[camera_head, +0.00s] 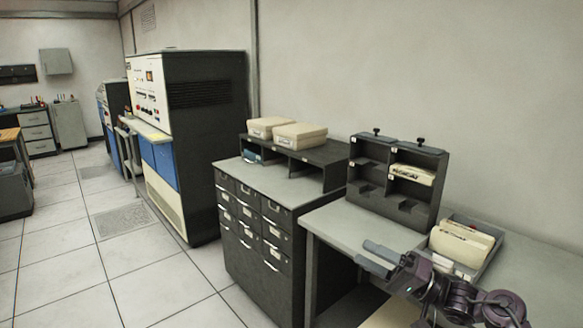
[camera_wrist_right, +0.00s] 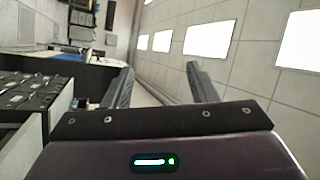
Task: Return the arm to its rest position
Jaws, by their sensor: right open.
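My right arm comes in from the lower right in the head view, and its gripper (camera_head: 376,258) is over the grey desk (camera_head: 335,228), in front of the dark sorting rack. The two fingers are apart with nothing between them. In the right wrist view the fingers of the right gripper (camera_wrist_right: 158,85) are also spread and empty, with open room beyond them. My left gripper and arm do not show in either view.
A dark rack (camera_head: 369,150) holds a card deck (camera_head: 412,174) in an upper slot. A grey tray (camera_head: 488,262) with cream card decks (camera_head: 461,242) stands right of the gripper. A drawer cabinet (camera_head: 253,222) stands left of the desk. The tiled floor (camera_head: 75,265) is clear.

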